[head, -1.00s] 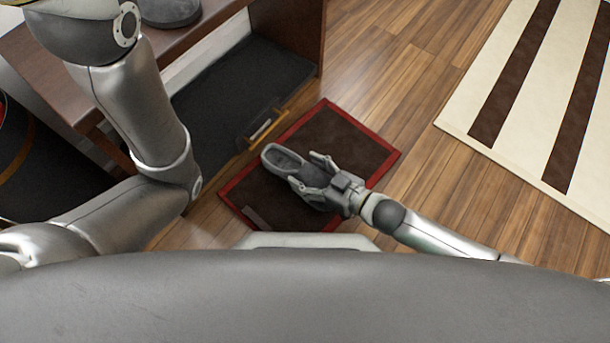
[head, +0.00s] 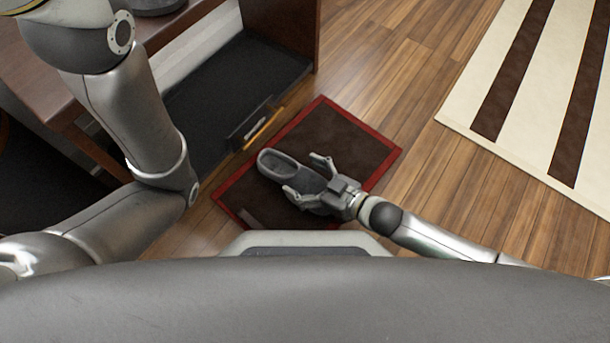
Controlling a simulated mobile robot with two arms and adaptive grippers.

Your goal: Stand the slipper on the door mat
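The grey slipper (head: 281,166) is sole-down on the door mat (head: 345,140), a dark brown mat with a red border. Its toe-to-heel line runs from upper left to lower right, and its lower right end is partly hidden by my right gripper. My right gripper (head: 304,174) is open, with one finger on either side of the slipper and a visible gap on the upper side. Whether the lower finger touches the slipper I cannot tell. My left arm rises at the left, but its gripper is out of the picture.
A wooden bench (head: 270,25) with a dark lower shelf (head: 235,85) stands at the upper left, close to the mat. A small dark and yellow item (head: 252,128) lies at the shelf's front edge. A striped rug (head: 540,80) is at the right. Wooden floor between is clear.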

